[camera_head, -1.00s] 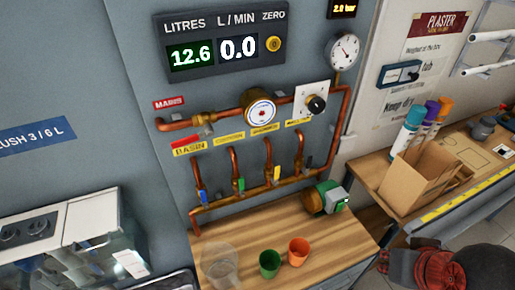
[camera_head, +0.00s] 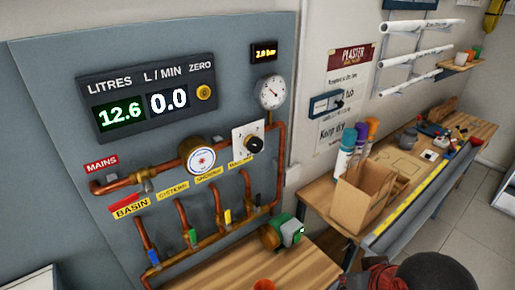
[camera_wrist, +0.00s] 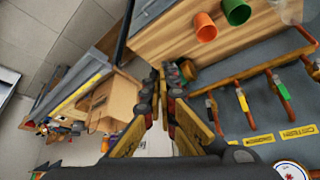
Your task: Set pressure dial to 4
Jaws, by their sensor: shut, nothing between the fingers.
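The pressure dial is a black knob (camera_head: 255,144) on a white square plate (camera_head: 240,136), right of the round brass meter on the pipe panel. I cannot read the numbers around it. A round pressure gauge (camera_head: 270,92) sits above it, and a small display (camera_head: 265,52) reads 2.0 bar. In the wrist view my gripper (camera_wrist: 164,72) is shut and empty, with its fingers apart from the panel and the bench. The knob does not show in the wrist view, where only part of the brass meter (camera_wrist: 291,171) shows at the lower right corner.
Copper pipes (camera_head: 196,240) with several coloured valve levers run below the meter. A green and brass motor (camera_head: 285,232) stands on the wooden bench. A cardboard box (camera_head: 362,195) with spray cans stands on the right bench. An orange cup (camera_wrist: 205,28) and a green cup (camera_wrist: 237,11) show in the wrist view.

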